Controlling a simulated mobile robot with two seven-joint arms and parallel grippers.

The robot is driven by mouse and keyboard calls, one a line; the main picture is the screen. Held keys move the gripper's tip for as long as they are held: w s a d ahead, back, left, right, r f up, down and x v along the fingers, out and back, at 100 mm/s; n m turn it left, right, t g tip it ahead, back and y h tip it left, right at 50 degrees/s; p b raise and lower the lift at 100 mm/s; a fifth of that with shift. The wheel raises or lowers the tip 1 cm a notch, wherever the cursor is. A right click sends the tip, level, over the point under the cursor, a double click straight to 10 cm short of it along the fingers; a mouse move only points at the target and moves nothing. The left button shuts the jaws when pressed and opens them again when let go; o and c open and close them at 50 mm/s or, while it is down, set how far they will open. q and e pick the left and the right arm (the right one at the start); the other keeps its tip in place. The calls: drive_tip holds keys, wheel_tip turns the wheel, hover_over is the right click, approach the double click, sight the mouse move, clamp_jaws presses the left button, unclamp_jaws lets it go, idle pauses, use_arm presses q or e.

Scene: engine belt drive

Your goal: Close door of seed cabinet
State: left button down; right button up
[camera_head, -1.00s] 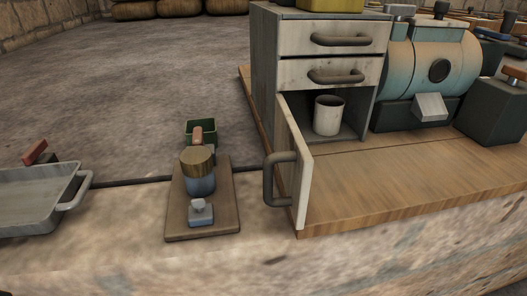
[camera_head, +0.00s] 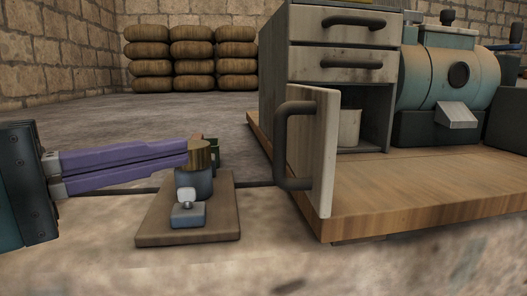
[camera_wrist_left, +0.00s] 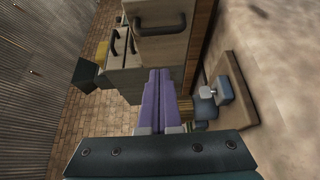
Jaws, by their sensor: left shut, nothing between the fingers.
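The seed cabinet (camera_head: 274,75) stands on a wooden board, with two closed drawers above an open lower compartment. Its door (camera_head: 326,150) stands swung open toward me, with a dark bar handle (camera_head: 282,145) on its outer face. A pale cup (camera_head: 349,128) is inside the compartment, partly hidden by the door. My left gripper (camera_head: 187,153) is shut and empty, its purple fingers pointing right, left of the door and apart from it. The purple fingers also show in the left wrist view (camera_wrist_left: 162,100), with the cabinet door (camera_wrist_left: 160,50) beyond them. My right gripper is not in view.
A small wooden board (camera_head: 215,222) with a cork-topped jar (camera_head: 192,184) and a small blue-grey block (camera_head: 187,215) lies close to my left fingers. A teal cylindrical machine (camera_head: 450,78) stands right of the cabinet. The board front (camera_head: 430,203) is clear.

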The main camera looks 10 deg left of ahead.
use_arm(q)
drive_tip(key=w+d, duration=0.2)
drive_tip(key=d, duration=0.5)
drive_tip(key=shift+w, duration=0.4)
